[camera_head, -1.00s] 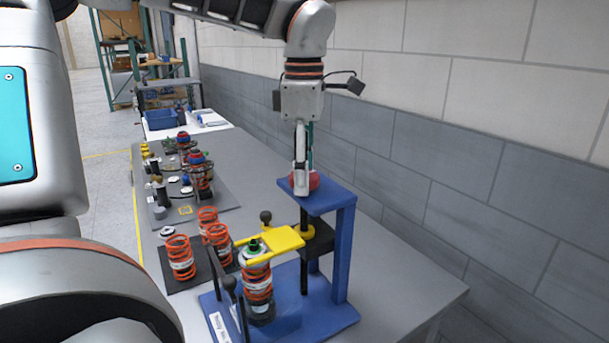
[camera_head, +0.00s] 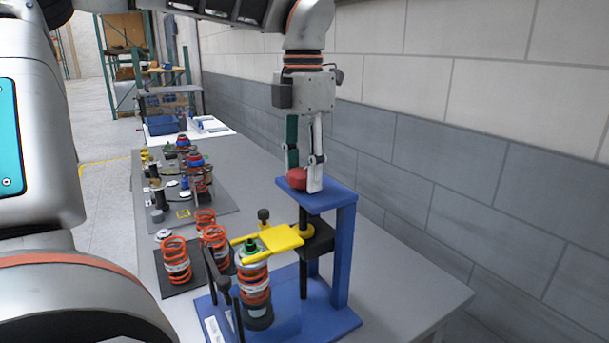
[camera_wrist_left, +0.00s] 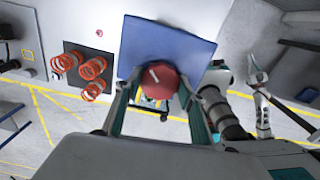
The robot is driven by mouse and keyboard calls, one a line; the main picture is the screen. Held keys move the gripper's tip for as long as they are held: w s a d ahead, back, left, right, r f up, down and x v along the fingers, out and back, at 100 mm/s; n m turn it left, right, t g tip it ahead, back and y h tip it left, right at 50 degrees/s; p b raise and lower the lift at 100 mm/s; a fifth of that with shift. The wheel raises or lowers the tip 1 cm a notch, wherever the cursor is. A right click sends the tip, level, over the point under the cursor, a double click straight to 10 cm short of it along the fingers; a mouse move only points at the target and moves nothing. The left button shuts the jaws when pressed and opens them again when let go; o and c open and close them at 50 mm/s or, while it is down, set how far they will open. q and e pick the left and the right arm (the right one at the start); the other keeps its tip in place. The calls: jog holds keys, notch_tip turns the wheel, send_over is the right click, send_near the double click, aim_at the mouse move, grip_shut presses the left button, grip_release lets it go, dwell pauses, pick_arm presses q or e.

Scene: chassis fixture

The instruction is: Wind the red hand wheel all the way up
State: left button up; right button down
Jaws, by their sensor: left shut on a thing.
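The red hand wheel (camera_head: 297,179) sits on top of the blue press frame (camera_head: 343,250). My left gripper (camera_head: 304,182) points down from above, its two fingers shut on opposite sides of the wheel. The left wrist view shows the round red wheel (camera_wrist_left: 162,82) with a pale mark on top, between the fingertips. Below it, a yellow forked plate (camera_head: 281,237) rests at the top of an orange spring on a shock absorber (camera_head: 254,284). My right gripper (camera_wrist_left: 260,95) seems to show at the right of the left wrist view, away from the wheel; its jaws are unclear.
Loose orange springs (camera_head: 176,262) stand on a dark mat left of the press. Farther back, a grey mat (camera_head: 222,214) carries more parts. A brick wall (camera_head: 430,160) runs close along the right. Bare tabletop (camera_head: 400,275) lies right of the press.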

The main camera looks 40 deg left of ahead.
pick_arm(q)
jog(key=shift+f+n+b, duration=0.15)
jog(key=shift+n+b, duration=0.15)
jog(key=shift+n, duration=0.6)
jog(key=shift+n+b, duration=0.35)
jog(key=shift+n, duration=0.55)
jog(key=n+b, duration=0.1)
jog(key=n, duration=0.1)
jog(key=shift+n, duration=0.3)
jog(key=shift+n+b, duration=0.35)
jog(key=shift+n, duration=0.65)
pick_arm(e)
jog(key=shift+w+d+f, duration=0.45)
jog(key=shift+w+f, duration=0.15)
jog(key=shift+f, duration=0.2)
